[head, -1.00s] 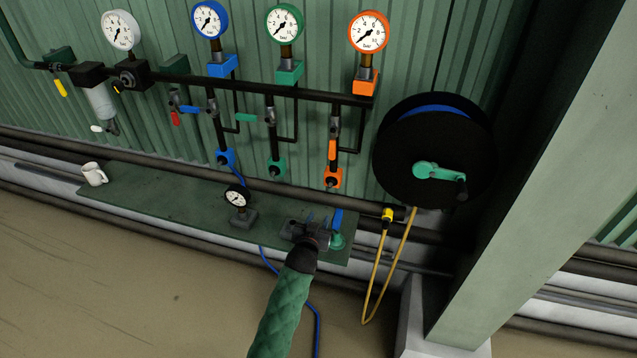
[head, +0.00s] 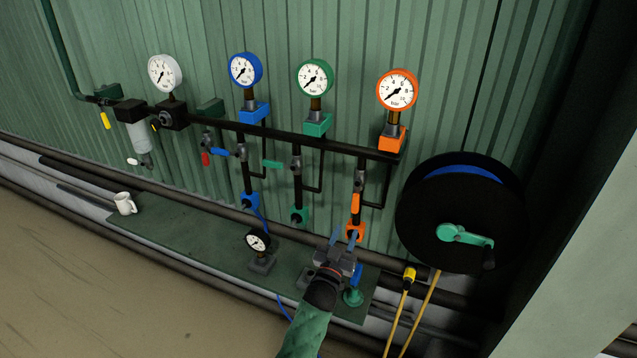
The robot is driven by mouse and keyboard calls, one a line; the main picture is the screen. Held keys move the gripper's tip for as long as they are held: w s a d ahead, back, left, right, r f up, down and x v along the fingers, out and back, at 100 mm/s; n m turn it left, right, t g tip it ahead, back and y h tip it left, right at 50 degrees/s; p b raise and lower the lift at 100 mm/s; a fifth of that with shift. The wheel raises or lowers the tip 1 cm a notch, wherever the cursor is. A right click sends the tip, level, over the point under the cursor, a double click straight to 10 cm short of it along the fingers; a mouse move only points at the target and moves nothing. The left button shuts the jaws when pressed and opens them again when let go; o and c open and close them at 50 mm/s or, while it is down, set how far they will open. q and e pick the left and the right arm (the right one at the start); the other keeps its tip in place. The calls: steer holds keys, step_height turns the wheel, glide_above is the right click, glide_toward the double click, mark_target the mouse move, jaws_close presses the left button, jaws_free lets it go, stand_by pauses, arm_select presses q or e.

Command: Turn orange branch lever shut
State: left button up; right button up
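The orange branch lever (head: 355,205) hangs downward, in line with its pipe, below the orange gauge (head: 397,90). An orange fitting (head: 355,233) sits at the bottom of that branch. My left gripper (head: 343,240) reaches up from the bottom of the head view. Its two bluish fingers stand apart with nothing seen between them. The fingertips are just below the lever and overlap the area beside the orange fitting in the picture; I cannot tell whether they touch it. My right gripper is not in view.
The blue lever (head: 222,152) and green lever (head: 272,164) stick out sideways from their branches. A black hose reel (head: 420,215) is close on the right.

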mark_target(354, 213)
arm_select(q)
steer(key=x, duration=0.2)
steer(key=shift+w+d, duration=0.15)
steer(key=shift+w, duration=0.25)
steer(key=x, duration=0.2)
steer(key=shift+w+d+r+b, duration=0.15)
steer(key=shift+w+b, duration=0.2)
steer(key=shift+b, duration=0.05)
steer(key=shift+w, duration=0.15)
steer(key=shift+w+d+r, duration=0.1)
steer(key=shift+w+r, duration=0.05)
steer(key=shift+w, duration=0.1)
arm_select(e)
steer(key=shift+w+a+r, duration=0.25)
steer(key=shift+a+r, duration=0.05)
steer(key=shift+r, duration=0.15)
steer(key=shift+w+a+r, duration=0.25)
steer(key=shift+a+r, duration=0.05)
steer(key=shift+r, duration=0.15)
